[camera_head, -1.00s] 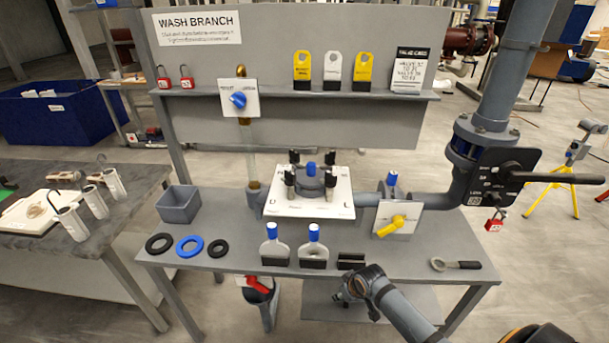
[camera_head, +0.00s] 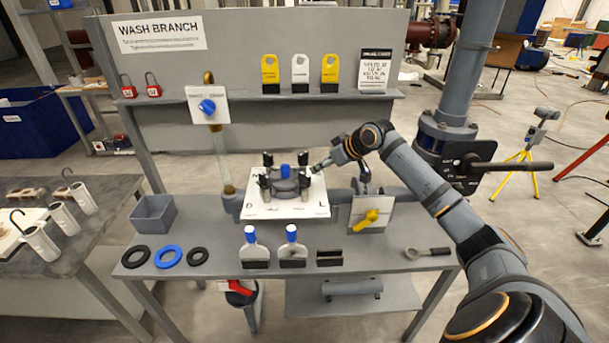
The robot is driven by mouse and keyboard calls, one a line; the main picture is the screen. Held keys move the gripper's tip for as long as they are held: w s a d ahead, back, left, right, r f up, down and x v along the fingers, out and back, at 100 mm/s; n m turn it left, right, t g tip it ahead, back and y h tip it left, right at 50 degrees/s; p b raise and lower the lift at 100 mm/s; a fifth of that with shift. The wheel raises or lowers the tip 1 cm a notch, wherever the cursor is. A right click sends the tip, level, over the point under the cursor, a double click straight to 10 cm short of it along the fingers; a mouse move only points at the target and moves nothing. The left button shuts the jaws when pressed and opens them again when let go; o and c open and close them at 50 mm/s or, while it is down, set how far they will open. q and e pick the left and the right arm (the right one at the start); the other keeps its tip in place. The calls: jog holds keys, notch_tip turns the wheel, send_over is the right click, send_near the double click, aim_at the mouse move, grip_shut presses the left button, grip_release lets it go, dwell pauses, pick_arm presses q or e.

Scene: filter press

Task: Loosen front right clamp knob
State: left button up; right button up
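The filter housing (camera_head: 285,184) sits on a white plate (camera_head: 290,209) in the middle of the bench. It has a blue cap (camera_head: 285,170) and black clamp knobs around it. The front right clamp knob (camera_head: 305,181) stands upright at the housing's near right corner. The back right knob (camera_head: 303,159) is behind it. My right gripper (camera_head: 317,169) is just right of these two knobs, pointing left. It looks small and dark here, and neither its finger gap nor any contact with a knob can be made out. My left gripper is out of view.
A pipe with a yellow-handled valve (camera_head: 368,218) runs right of the housing, below my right arm. Black and blue rings (camera_head: 167,256), paddles (camera_head: 292,252), a black block (camera_head: 329,258) and a wrench (camera_head: 428,252) lie along the bench front. A grey bin (camera_head: 153,214) stands left.

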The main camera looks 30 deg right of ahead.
aim_at(305, 174)
jog(key=p+x, duration=0.3)
jog(key=x, duration=0.6)
jog(key=shift+w+a+f, duration=0.15)
jog(key=shift+w, duration=0.1)
jog(key=shift+w+f, duration=0.25)
jog(key=shift+f, duration=0.2)
jog(key=shift+c, duration=0.4)
grip_shut()
